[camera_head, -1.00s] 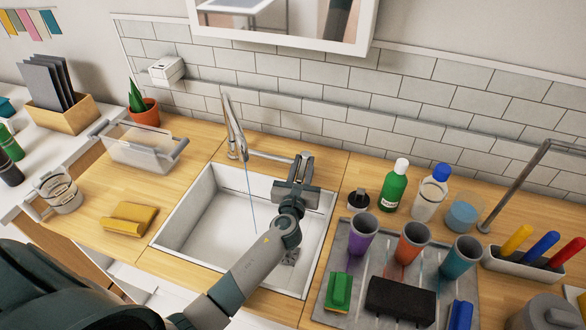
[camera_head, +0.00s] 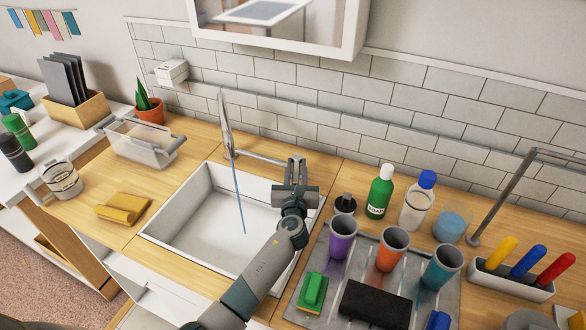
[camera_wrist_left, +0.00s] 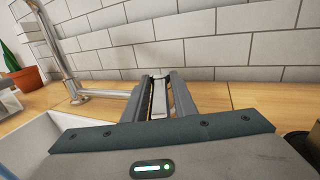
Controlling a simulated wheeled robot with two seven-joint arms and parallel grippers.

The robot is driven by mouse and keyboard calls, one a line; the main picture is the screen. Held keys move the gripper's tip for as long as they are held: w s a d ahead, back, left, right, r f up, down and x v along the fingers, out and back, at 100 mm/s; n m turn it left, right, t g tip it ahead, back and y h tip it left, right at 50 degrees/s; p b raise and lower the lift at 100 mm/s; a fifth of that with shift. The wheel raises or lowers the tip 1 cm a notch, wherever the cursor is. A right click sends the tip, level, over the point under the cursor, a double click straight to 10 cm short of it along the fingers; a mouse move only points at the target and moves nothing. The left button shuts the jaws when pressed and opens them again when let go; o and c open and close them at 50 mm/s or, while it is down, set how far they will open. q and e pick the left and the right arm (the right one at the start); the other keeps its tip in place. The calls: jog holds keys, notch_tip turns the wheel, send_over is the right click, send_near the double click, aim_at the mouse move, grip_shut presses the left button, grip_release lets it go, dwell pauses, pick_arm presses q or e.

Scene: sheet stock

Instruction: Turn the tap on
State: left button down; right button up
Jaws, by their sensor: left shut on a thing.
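The tap (camera_head: 226,128) is a tall metal spout behind the white sink (camera_head: 190,222), with a bar running right from its base to the lever. A blue stream of water (camera_head: 239,200) falls from it into the sink. My left gripper (camera_head: 295,168) is at the right end of that bar and hides most of the lever. In the left wrist view the tap (camera_wrist_left: 62,55) stands at left, and the gripper's two fingers are closed on the pale lever (camera_wrist_left: 158,98). My right gripper is not in view.
Right of the sink, a grey tray (camera_head: 333,270) holds purple, orange and teal cups, a green block and a black sponge. Green (camera_head: 380,193) and clear bottles stand behind it. The tiled wall is close behind.

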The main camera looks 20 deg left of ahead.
pick_arm(q)
jog(key=c, duration=1.7)
grip_release()
jog(key=shift+o, duration=0.3)
jog(key=shift+s, duration=0.1)
jog(key=b+v, duration=0.1)
jog(key=v, duration=1)
jog(key=shift+s+d+b, duration=0.2)
jog(key=shift+s+b, duration=0.1)
jog(key=shift+s, duration=0.05)
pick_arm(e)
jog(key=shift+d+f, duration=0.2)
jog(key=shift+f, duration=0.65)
